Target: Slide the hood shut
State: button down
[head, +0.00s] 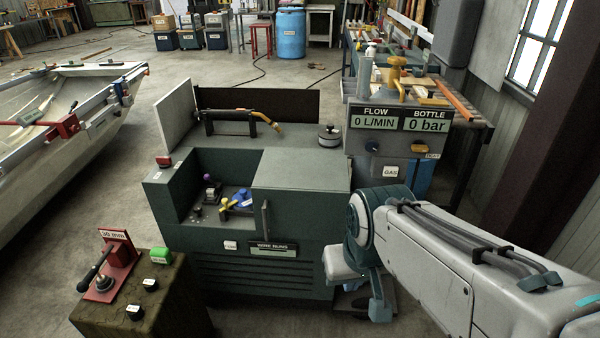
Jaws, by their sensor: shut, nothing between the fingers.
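The hood (302,168) is a flat grey-green cover on the dark green machine (215,240). It lies over the right part of the machine's bay (200,205), and the left part of the bay is uncovered. An upright bar handle (265,219) stands at the hood's front left edge. Small yellow, blue and purple items (236,202) show inside the open part. My gripper (380,312) is low at the machine's front right corner, pointing down, shut and empty, apart from the handle. My arm hides part of the machine's right side.
A torch (240,119) and a round pot (329,136) sit on the machine's rear top. A gas panel (400,128) stands behind right. A stand with a red lever device (106,268) is at front left. A boat hull (60,130) is at left.

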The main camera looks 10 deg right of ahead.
aim_at(298, 193)
jog(key=z, duration=0.2)
jog(key=i, duration=1)
jog(key=u, duration=0.8)
